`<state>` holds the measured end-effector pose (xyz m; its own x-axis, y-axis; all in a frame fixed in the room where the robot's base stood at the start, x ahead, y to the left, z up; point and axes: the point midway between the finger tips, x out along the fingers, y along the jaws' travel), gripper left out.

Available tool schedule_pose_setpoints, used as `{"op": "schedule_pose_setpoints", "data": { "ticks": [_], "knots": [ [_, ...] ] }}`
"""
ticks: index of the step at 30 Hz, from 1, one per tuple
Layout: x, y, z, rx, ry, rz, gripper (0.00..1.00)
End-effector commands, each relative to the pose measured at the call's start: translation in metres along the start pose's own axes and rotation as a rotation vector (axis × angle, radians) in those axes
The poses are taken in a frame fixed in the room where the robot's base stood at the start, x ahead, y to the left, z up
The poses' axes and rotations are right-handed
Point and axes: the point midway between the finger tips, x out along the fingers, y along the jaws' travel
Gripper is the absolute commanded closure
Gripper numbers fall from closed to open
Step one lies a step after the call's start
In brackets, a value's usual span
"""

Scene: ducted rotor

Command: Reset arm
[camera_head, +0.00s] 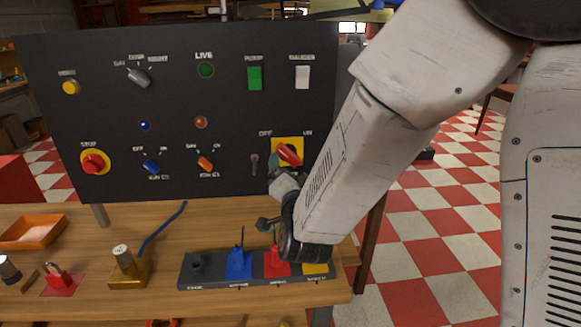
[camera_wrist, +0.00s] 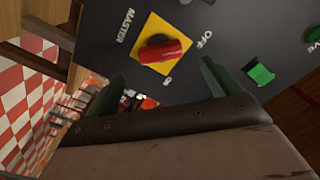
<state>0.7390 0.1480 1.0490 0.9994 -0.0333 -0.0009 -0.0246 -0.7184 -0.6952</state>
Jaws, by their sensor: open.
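My arm reaches down from the upper right in the head view, and my gripper (camera_head: 284,174) is at the panel's lower right, close to the red master switch (camera_head: 289,153) on its yellow plate. The wrist view shows my gripper (camera_wrist: 164,76) with its two green fingertips apart and nothing between them. The red switch handle (camera_wrist: 165,51) lies just beyond the fingertips there, with a visible gap. Its handle slants in the head view. Part of the gripper is hidden by my forearm.
A black control panel (camera_head: 160,110) stands behind the wooden table (camera_head: 160,225). Below my arm, a dark rack (camera_head: 215,275) carries blue, red and yellow blocks. A brass block (camera_head: 130,273), red padlock (camera_head: 58,280) and orange tray (camera_head: 33,232) sit at left. Checkered floor lies right.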

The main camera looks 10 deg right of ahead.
Motion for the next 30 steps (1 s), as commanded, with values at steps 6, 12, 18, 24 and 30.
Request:
{"op": "schedule_pose_setpoints", "data": {
  "ticks": [6,12,18,24,30],
  "knots": [
    [-0.006,0.001,0.000,0.000,0.000,0.001,0.11],
    [-0.006,0.001,0.000,-0.008,-0.002,0.002,0.11],
    [-0.011,0.019,0.043,-0.089,-0.213,0.084,0.11],
    [-0.050,0.039,0.095,-0.243,-0.639,0.173,0.11],
    [-0.106,0.053,0.084,-0.395,-1.003,0.226,0.11]
  ]
}}
